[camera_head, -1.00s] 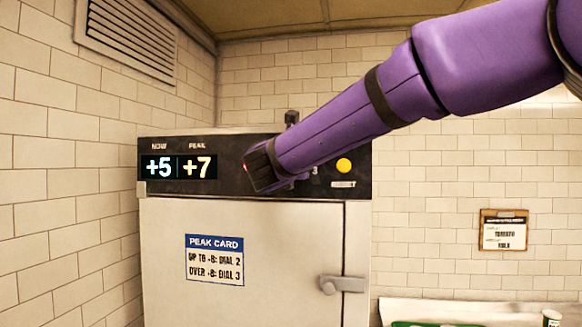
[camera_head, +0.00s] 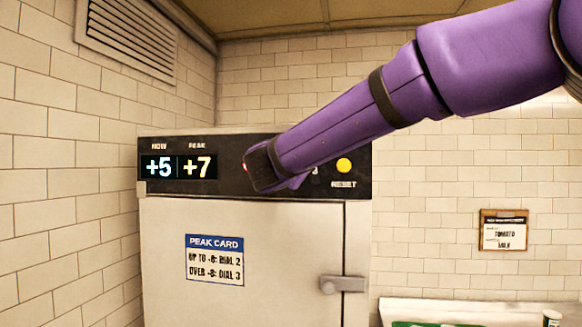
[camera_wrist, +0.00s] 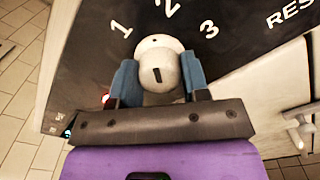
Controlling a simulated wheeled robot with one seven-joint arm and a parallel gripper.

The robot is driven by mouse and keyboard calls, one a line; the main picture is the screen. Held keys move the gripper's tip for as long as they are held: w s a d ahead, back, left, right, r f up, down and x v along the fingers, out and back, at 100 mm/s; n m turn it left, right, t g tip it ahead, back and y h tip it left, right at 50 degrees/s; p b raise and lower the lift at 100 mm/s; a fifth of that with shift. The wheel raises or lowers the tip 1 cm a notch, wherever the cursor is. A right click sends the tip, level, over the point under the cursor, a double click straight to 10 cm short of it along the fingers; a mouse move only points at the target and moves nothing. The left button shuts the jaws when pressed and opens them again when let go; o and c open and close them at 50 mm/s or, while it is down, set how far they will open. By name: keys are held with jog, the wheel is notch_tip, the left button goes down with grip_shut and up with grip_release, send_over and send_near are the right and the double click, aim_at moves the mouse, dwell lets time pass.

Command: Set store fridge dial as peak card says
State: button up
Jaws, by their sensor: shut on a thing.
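The store fridge (camera_head: 250,270) has a black top panel with a display (camera_head: 178,167) reading NOW +5 and PEAK +7. The peak card (camera_head: 214,260) on its door gives dial 2 for "up to" and dial 3 for "over" a small figure that looks like 8, its sign unclear. In the wrist view the white dial (camera_wrist: 160,72) sits below the printed numbers 1, 2 and 3. My gripper (camera_wrist: 159,64) is shut on the dial, a blue finger on each side. A dark mark shows on the knob's face; its exact setting is hard to tell. My arm hides the dial in the head view.
A yellow RESET button (camera_head: 344,165) is on the panel right of my wrist. The door handle (camera_head: 342,284) sticks out lower right.

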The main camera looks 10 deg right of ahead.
jog(key=shift+m, duration=1.2)
jog(key=o, duration=0.9)
jog(key=shift+s, duration=0.1)
jog(key=v, duration=1)
jog(key=shift+s+a, duration=0.15)
jog(key=shift+s, duration=0.15)
